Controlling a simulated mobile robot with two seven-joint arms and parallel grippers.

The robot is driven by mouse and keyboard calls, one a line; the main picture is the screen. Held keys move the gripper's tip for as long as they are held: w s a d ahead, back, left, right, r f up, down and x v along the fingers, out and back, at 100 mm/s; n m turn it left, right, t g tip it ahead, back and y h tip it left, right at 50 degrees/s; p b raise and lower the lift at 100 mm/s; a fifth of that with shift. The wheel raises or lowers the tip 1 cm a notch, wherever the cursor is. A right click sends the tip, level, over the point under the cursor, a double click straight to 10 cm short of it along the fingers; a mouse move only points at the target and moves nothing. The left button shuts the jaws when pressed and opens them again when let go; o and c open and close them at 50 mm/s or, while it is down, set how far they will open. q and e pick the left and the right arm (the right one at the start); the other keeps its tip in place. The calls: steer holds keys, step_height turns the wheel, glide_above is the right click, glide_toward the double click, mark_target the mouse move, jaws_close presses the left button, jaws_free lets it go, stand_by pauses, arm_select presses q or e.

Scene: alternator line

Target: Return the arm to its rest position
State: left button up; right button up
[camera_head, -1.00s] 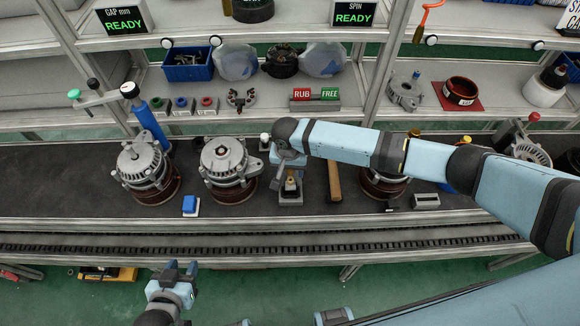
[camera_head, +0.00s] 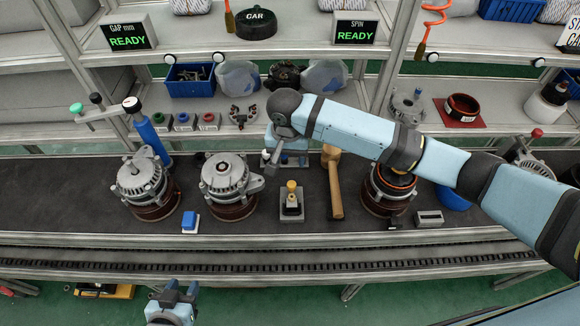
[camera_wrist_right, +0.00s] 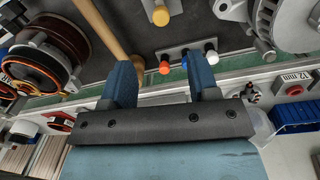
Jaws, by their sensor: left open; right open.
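My right arm reaches in from the right over the bench in the head view. Its gripper (camera_head: 272,158) hangs above the bench's back, left of the wooden mallet (camera_head: 334,185) and behind the grey block with a yellow-topped pin (camera_head: 291,205). My left gripper (camera_head: 175,293) is low in the head view, in front of the bench, open and empty.
Two alternators (camera_head: 143,182) (camera_head: 228,178) stand on the left of the bench, with a blue-topped block (camera_head: 190,220) between them. A copper-wound part (camera_head: 388,190) is under my right forearm. Shelves (camera_head: 460,140) with bins run behind. The aisle in front is clear.

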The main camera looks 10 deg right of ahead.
steer(key=shift+r, duration=0.35)
steer(key=s+a+f+n+t+y, duration=0.4)
steer(key=s+a+f+y, duration=0.25)
steer(key=s+f, duration=0.3)
steer(key=s+d+f+n+t+h, duration=0.2)
steer(key=s+d+t, duration=0.5)
steer(key=s+d, duration=0.6)
step_height(320, 180, down, 2)
steer(key=d+n, duration=0.1)
steer(key=d, duration=0.1)
steer(key=shift+d+f+h, duration=0.15)
steer(key=shift+d+h, duration=0.2)
